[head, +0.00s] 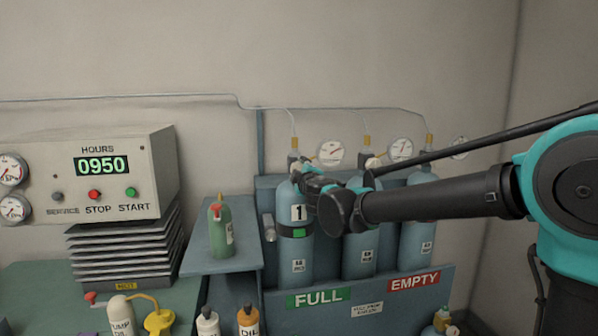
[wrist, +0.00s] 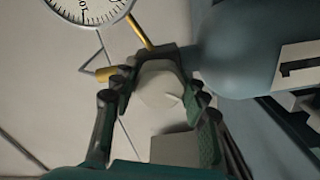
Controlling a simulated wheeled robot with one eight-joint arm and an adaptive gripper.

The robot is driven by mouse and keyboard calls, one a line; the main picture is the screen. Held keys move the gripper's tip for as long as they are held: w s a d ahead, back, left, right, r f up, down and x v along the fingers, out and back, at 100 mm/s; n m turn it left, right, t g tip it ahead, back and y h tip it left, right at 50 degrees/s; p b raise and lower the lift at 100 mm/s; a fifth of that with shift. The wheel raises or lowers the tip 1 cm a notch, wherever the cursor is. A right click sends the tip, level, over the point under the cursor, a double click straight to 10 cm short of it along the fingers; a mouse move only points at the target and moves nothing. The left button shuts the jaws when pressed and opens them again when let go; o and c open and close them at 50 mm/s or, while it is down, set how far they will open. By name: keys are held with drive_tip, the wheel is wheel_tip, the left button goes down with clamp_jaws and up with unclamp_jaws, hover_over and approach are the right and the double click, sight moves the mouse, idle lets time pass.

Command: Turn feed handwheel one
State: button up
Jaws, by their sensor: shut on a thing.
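Feed handwheel one, a pale many-sided knob (wrist: 158,84), sits on the dark valve at the neck of the blue-grey cylinder marked 1 (head: 296,250). The cylinder also fills the upper right of the wrist view (wrist: 236,50). My gripper (head: 303,174) is at this valve, coming in from the right in the head view. In the wrist view its two fingers (wrist: 161,92) are on either side of the knob and shut on it. In the head view the knob is mostly hidden by my gripper.
A dial gauge (head: 331,153) stands close to the valve. Cylinder two (head: 361,240) and a third cylinder (head: 421,235) stand to the right, behind a rack panel marked FULL and EMPTY (head: 352,292). A green bottle (head: 220,232) stands on a shelf at left, near a control box reading 0950 (head: 101,166).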

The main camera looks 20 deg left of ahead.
drive_tip(key=n, duration=0.4)
drive_tip(key=shift+n, duration=0.3)
drive_tip(key=n, duration=2.1)
drive_tip(key=shift+s, duration=0.1)
drive_tip(key=n, duration=1.3)
drive_tip(key=shift+n, duration=0.3)
